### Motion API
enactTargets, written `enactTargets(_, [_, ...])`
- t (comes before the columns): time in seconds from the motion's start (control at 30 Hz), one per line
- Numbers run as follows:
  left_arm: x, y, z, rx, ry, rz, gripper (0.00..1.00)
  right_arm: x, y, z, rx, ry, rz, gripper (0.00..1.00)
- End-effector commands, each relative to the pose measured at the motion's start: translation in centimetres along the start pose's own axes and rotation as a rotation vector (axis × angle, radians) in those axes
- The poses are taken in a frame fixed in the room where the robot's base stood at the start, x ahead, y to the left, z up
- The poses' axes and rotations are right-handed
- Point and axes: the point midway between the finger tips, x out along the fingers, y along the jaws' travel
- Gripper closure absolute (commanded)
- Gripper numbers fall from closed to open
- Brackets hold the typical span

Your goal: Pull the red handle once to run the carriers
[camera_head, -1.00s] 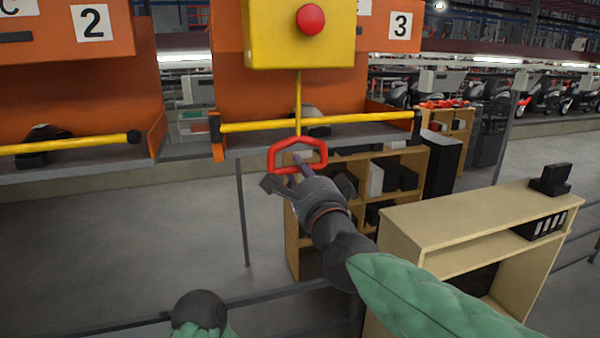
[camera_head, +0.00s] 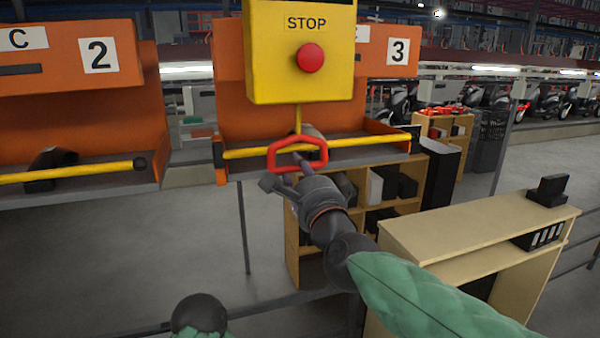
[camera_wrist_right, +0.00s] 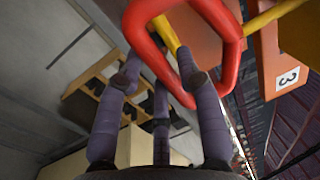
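The red handle (camera_head: 297,153) is a ring hanging on a yellow cord below the yellow STOP box (camera_head: 270,75) with its red button (camera_head: 309,57). My right gripper (camera_head: 290,170) is at the ring's lower part. In the right wrist view, its purple-grey fingers (camera_wrist_right: 158,65) are spread apart around one side of the red ring (camera_wrist_right: 147,50), with one fingertip showing inside the ring's opening. Whether they touch the ring is unclear. The carriers are orange, marked 2 (camera_head: 70,95) and 3 (camera_head: 385,92), with yellow bars. My left gripper is out of view.
A wooden desk (camera_head: 470,220) stands at the right, with a dark device (camera_head: 553,188) on top. A wooden shelf unit (camera_head: 300,235) with dark boxes stands behind my right gripper. A dark rail crosses low in front. Open grey floor (camera_head: 100,260) shows at the left.

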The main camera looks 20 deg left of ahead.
Motion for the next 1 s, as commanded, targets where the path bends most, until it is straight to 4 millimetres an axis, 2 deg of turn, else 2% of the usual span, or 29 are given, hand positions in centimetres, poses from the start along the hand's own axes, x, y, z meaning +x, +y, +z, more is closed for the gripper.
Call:
enactTargets(0.33, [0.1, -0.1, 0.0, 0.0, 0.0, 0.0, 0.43, -0.4, 0.0, -0.1, 0.002, 0.002, -0.001, 0.61])
enactTargets(1.0, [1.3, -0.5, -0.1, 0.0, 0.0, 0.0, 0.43, -7.2, -0.1, -0.1, 0.003, 0.003, -0.003, 0.61])
